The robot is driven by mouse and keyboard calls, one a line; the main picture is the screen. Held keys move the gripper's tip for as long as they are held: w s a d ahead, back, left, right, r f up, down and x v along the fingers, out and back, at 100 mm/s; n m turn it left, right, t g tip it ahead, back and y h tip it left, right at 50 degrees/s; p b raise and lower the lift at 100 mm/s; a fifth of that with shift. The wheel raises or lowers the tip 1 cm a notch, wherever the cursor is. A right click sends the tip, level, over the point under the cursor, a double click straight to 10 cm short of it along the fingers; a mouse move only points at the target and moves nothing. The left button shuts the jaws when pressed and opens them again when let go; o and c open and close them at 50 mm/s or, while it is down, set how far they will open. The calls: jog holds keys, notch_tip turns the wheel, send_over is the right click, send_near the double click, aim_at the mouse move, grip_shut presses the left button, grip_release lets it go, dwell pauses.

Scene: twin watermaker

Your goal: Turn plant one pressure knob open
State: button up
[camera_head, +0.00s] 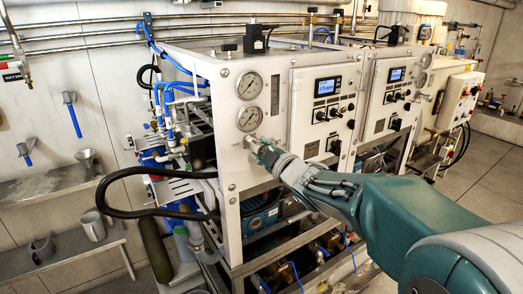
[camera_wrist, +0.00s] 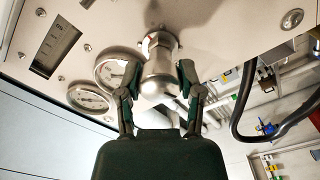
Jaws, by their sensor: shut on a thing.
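A silver round pressure knob (camera_wrist: 159,82) stands out from the white panel in the wrist view. My gripper (camera_wrist: 159,68) has one finger on each side of it and is shut on it. In the head view my gripper (camera_head: 262,151) reaches the front-left corner of the nearer plant (camera_head: 229,190), just below its two gauges. The knob is mostly hidden there by the gripper. Its turned angle cannot be told. The upper gauge (camera_head: 249,86) and lower gauge (camera_head: 249,118) are round and white; their readings are too small to tell.
A control box with a lit display (camera_head: 327,87) is right of the gauges. A second box with a display (camera_head: 397,74) is further right. A black hose (camera_head: 113,210) loops out at the left. Open tiled floor (camera_head: 480,180) lies at the right.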

jog(key=n, duration=0.4)
jog(key=shift+a+f+n, duration=0.1)
jog(key=shift+f+n, duration=0.1)
jog(key=shift+n, duration=0.2)
jog(key=shift+f, duration=0.1)
jog(key=o, duration=1.1)
jog(key=shift+o, duration=0.2)
jog(key=shift+a, duration=0.1)
jog(key=shift+s, duration=0.1)
jog(key=shift+s+d+r, duration=0.2)
jog(key=shift+s+d, duration=0.1)
jog(key=shift+d, duration=0.05)
jog(key=v, duration=1.1)
jog(key=shift+f, duration=0.15)
